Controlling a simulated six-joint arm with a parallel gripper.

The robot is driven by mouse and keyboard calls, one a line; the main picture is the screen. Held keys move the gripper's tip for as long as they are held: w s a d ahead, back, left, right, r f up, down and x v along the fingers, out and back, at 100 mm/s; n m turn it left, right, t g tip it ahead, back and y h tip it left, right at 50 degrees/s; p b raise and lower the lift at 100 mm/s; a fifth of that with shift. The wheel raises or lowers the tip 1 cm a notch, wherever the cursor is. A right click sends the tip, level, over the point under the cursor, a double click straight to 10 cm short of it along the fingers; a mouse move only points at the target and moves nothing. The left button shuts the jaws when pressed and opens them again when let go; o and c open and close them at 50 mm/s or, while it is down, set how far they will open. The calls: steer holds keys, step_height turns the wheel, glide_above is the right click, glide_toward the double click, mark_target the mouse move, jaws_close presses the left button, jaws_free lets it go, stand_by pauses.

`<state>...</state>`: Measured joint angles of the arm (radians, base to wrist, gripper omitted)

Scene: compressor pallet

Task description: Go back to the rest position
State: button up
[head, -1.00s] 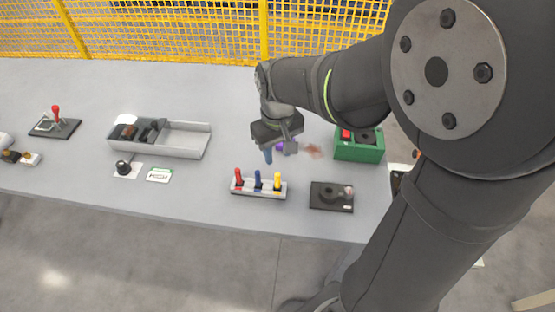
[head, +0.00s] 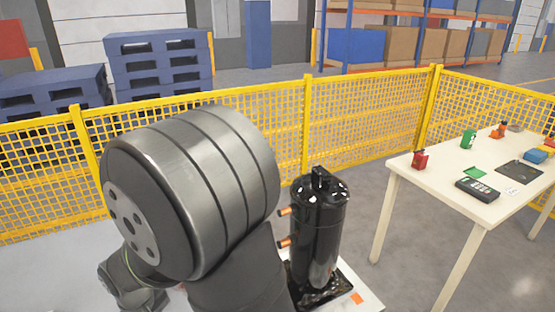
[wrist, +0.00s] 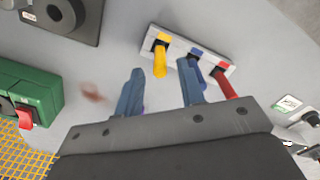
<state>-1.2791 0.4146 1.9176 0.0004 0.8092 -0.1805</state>
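In the wrist view my gripper (wrist: 161,70) is open, its two blue fingers apart with nothing held between them. It hangs above the grey table (wrist: 120,45). A small rack (wrist: 180,42) with yellow (wrist: 160,62), blue (wrist: 195,72) and red (wrist: 224,84) handled tools stands just beyond the fingertips, and the right finger overlaps the rack's near side in the picture. In the head view my arm fills the lower left and the fingers cannot be seen.
A green box with a red switch (wrist: 25,118) and a dark plate (wrist: 65,18) lie left in the wrist view. In the head view a black compressor (head: 318,230) stands beside my arm. A cream table (head: 440,190) stands right. Yellow mesh fence (head: 350,140) runs behind.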

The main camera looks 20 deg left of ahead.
step_height(320, 180, down, 4)
steer(key=shift+f, duration=0.1)
steer(key=shift+a+r, duration=0.1)
steer(key=shift+r, duration=1.1)
